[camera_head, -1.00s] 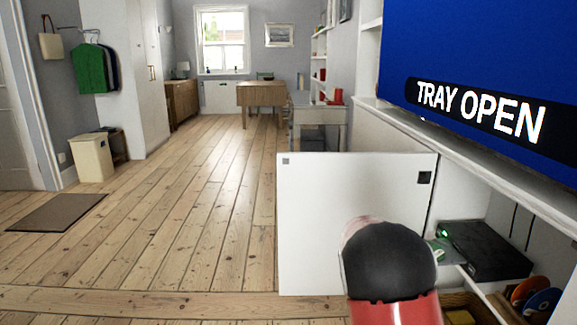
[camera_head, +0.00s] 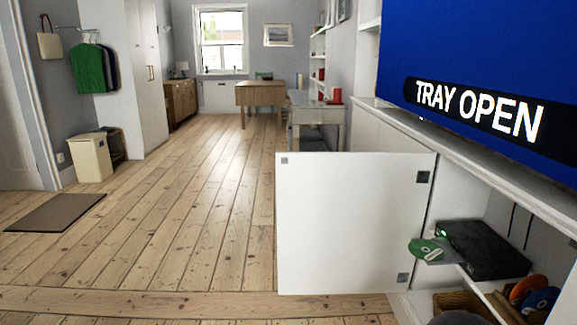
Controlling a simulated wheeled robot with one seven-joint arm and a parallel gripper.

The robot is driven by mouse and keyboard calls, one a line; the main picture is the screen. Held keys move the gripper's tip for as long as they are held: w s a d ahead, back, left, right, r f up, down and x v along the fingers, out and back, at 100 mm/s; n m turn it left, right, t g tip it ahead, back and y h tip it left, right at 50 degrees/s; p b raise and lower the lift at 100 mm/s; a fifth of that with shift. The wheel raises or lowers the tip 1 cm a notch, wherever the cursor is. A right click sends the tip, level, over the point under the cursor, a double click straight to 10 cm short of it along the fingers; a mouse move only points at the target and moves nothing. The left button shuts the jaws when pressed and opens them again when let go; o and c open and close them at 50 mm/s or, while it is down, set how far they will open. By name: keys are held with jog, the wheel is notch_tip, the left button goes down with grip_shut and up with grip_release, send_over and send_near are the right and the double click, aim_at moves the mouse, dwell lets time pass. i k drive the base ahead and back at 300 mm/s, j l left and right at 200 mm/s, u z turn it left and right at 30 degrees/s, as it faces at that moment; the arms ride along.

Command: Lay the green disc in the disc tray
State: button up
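The green disc (camera_head: 424,247) is at the left end of the black player (camera_head: 484,250), inside the open white cabinet. It lies on or just over the grey disc tray (camera_head: 440,257), which sticks out to the left of the player. I cannot tell whether it sits flat in the tray's recess. A small green light glows on the player's front. The screen reads "TRAY OPEN". My gripper is not in view; only a dark rounded part of my arm shows at the bottom edge. Nothing visible is holding the disc.
The open white cabinet door (camera_head: 352,222) stands to the left of the player. Orange and blue discs (camera_head: 541,300) stand in a rack at lower right, and a basket (camera_head: 455,300) is on the lower shelf. The floorboards to the left are clear around a brown mat (camera_head: 58,212).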

aim_at(423, 250)
jog(key=i+l, duration=0.2)
jog(key=i, duration=0.15)
jog(key=i+l, duration=0.15)
jog(key=i, duration=0.25)
jog(key=i+l, duration=0.2)
jog(key=i, duration=0.15)
